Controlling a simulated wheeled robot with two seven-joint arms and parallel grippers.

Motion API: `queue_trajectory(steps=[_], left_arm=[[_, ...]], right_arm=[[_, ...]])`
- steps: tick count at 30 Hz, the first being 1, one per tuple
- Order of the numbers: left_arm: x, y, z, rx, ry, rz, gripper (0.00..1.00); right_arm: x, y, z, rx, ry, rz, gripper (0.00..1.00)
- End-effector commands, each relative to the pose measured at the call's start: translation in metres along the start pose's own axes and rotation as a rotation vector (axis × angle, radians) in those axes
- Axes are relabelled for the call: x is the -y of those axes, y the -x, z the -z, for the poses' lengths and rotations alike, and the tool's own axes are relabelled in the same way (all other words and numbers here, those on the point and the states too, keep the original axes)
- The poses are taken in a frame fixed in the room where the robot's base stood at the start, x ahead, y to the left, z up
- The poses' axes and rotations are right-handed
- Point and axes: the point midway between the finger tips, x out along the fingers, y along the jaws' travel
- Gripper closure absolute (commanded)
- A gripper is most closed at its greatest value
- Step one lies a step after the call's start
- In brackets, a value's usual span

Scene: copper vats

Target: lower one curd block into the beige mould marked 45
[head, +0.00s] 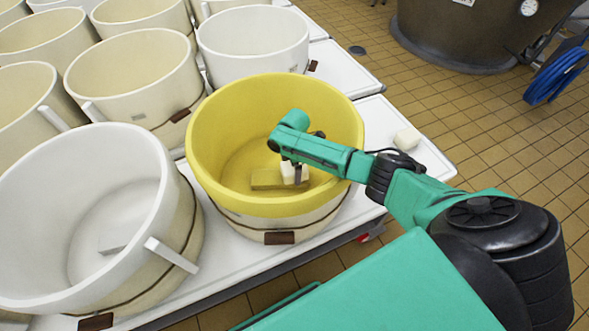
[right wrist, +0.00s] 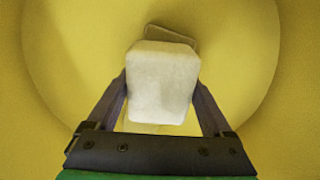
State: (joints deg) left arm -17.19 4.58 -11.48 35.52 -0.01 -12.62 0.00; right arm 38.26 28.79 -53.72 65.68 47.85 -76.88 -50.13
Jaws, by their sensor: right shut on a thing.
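My right gripper (head: 296,170) reaches down inside the yellow-lined mould (head: 228,112). It is shut on a pale curd block (right wrist: 162,80), which sits between the two fingers; the head view shows part of the block (head: 287,172). Below the block a flat yellowish piece (head: 264,181) lies on the mould's floor. I cannot tell whether the block touches it. A beige mould (head: 135,75) with a small label stands behind at the left, but its number is not legible. Another pale block (head: 407,138) lies on the white table right of the yellow mould. My left gripper is not in view.
A large white mould (head: 60,185) stands left of the yellow one, with a small grey piece inside. Another white mould (head: 255,45) stands behind. Several more beige moulds crowd the back left. A blue hose (head: 555,75) and a dark vat (head: 450,35) are beyond the tiled floor.

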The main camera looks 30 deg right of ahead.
Motion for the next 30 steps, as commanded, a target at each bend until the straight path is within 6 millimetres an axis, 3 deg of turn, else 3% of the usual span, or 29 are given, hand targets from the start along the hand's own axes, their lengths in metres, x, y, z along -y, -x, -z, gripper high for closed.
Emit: queue_trajectory(steps=[13,14,15,24,30], left_arm=[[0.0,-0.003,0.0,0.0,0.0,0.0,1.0],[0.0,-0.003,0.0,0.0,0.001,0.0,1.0],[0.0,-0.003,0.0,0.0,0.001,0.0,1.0],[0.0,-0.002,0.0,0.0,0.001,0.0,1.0],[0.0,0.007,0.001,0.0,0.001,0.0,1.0]], right_arm=[[0.0,-0.003,0.0,0.0,0.0,-0.001,0.96],[0.0,-0.003,0.0,0.0,0.0,-0.001,0.11],[0.0,-0.003,0.0,0.0,0.0,-0.001,0.0],[0.0,0.0,0.0,0.0,0.0,0.0,0.0],[0.0,0.029,0.0,-0.001,0.001,-0.002,0.0]])
